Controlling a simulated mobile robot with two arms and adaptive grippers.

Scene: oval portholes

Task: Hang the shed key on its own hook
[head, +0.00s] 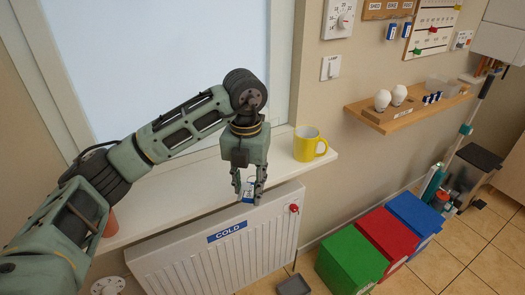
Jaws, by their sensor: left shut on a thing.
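My left gripper (248,197) is over the white windowsill, in front of the window. It is shut on a small key with a blue and white tag (249,189), held between the fingertips just above the sill's front edge. The tag's writing is too small to read. The wooden key board (388,10) is on the wall at the top right, cut off by the picture's edge. It has small white labels; the left one seems to read SHED. Blue-tagged items (392,31) hang just below the board. The hooks are too small to make out. My right gripper is out of view.
A yellow mug (309,144) stands on the sill right of my gripper. A radiator (220,255) marked COLD is below. A wooden shelf (410,107) with white items juts from the wall. Green, red and blue boxes (388,236) stand on the floor.

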